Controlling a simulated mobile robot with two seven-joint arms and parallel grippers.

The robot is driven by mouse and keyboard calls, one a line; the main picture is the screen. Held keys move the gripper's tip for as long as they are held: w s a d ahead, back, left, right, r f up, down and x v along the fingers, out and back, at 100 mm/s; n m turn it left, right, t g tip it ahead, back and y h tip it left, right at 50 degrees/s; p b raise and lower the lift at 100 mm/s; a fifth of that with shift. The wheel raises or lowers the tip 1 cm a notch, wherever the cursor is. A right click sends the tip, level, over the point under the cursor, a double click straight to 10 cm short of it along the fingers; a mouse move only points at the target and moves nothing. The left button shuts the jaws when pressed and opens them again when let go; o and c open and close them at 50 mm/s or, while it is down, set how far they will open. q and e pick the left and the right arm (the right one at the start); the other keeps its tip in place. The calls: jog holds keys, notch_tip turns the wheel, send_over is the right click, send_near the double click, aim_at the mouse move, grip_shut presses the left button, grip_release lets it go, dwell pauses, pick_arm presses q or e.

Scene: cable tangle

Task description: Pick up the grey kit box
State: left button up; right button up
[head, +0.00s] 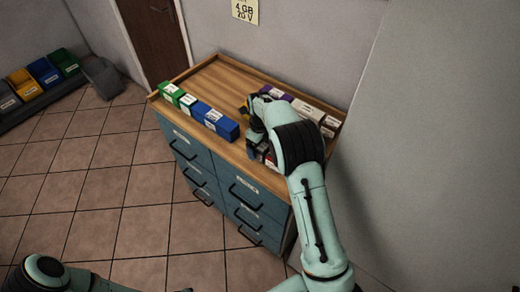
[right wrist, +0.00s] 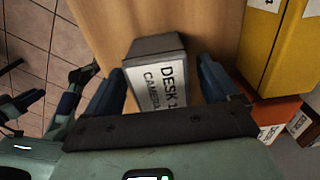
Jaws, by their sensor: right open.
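The grey kit box (right wrist: 155,46) shows in the right wrist view, with a white label reading "DESK 1" and "CAMERA". It stands on the wooden cabinet top (right wrist: 195,25). My right gripper (right wrist: 161,88) is open, one dark blue finger on each side of the box in the picture. I cannot tell whether the fingers touch it. In the head view my right arm reaches over the cabinet, and its wrist hides most of the area around the gripper; I cannot make out the grey box there.
Green boxes (head: 178,97) and blue boxes (head: 214,121) line the cabinet's front left. White boxes (head: 306,109) line the back right. A yellow box (right wrist: 277,45) and an orange box (right wrist: 272,118) are close right of the gripper in the wrist view. The middle top is clear.

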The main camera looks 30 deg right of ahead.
jog(key=shift+f, duration=0.8)
jog(key=c, duration=1.1)
jog(key=shift+r, duration=0.1)
